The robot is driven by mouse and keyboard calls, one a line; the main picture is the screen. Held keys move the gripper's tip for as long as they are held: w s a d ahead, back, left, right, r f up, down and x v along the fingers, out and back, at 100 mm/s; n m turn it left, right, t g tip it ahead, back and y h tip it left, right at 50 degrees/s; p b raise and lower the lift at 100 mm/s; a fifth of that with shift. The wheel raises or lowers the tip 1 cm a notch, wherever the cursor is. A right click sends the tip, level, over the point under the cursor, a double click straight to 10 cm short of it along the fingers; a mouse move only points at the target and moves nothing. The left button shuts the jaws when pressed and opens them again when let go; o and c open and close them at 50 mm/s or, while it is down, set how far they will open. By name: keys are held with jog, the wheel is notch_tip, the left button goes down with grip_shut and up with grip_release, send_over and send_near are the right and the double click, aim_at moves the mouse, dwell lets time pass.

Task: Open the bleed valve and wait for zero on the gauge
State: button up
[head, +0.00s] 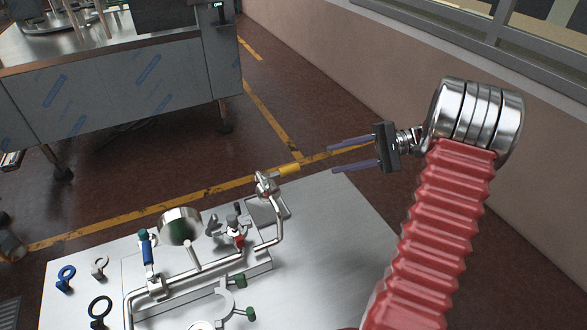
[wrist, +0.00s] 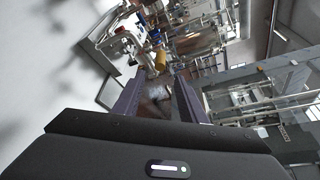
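A pipe assembly stands on a grey metal plate (head: 335,235). A valve with a yellow lever (head: 289,169) sits at its right pipe end, and a yellow part (wrist: 162,61) shows beyond my fingertips in the wrist view. A valve with a blue lever (head: 148,253) and a small red-handled valve (head: 238,237) are on the same pipe. I cannot tell for sure which is the bleed valve. The round silver gauge (head: 180,226) has its dial face hidden, so its reading is unseen. My gripper (head: 333,160) is open and empty, to the right of the yellow lever and apart from it.
Blue, white and black ring-topped pieces (head: 66,277) stand at the plate's left. A green-knobbed clamp (head: 226,300) lies in front. A steel machine (head: 120,80) stands behind at left; a wall (head: 345,60) runs along the right. The plate's right part is clear.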

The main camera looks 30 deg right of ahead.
aim_at(302, 167)
jog(key=x, duration=1.3)
jog(key=shift+w, duration=0.1)
jog(key=shift+c, duration=0.3)
jog(key=shift+f, duration=0.1)
grip_shut()
